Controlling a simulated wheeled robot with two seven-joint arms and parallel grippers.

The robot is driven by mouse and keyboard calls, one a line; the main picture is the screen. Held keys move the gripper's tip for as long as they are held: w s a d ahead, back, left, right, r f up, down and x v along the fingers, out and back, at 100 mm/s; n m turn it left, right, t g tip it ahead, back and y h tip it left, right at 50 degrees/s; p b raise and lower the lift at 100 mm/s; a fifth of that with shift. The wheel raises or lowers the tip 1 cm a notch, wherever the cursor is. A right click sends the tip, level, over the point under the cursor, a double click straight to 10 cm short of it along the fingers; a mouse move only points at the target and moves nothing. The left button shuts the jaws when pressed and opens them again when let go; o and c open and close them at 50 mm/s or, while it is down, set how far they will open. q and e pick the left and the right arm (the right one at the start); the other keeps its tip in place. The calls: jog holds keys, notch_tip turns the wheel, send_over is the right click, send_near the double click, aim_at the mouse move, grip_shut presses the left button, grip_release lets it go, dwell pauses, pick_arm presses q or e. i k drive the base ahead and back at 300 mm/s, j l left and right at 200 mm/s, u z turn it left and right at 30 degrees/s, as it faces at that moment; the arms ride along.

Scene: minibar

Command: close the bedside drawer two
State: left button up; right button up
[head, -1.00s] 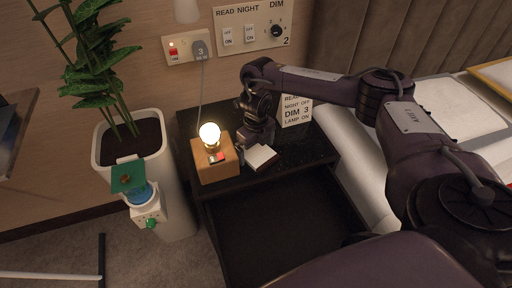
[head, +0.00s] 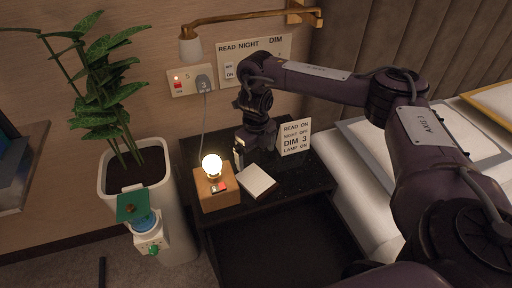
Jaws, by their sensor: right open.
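The bedside table (head: 300,178) is black, with an open drawer (head: 275,240) pulled out at its front; the drawer's dark inside looks empty. Its front edge is cut off by the frame and my arm. My right gripper (head: 240,155) hangs over the tabletop, fingers down, between the lamp and the sign. It is open and apart from the drawer. My left gripper is out of view.
On the tabletop stand a wooden block lamp (head: 213,190) with a lit bulb, a small white notepad (head: 256,181) and a sign (head: 295,138). A planter (head: 165,190) stands left, a bed (head: 370,195) right. A wall lamp (head: 190,48) hangs above.

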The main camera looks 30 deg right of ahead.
aim_at(306, 242)
jog(key=k+j, duration=1.15)
jog(key=k, duration=0.15)
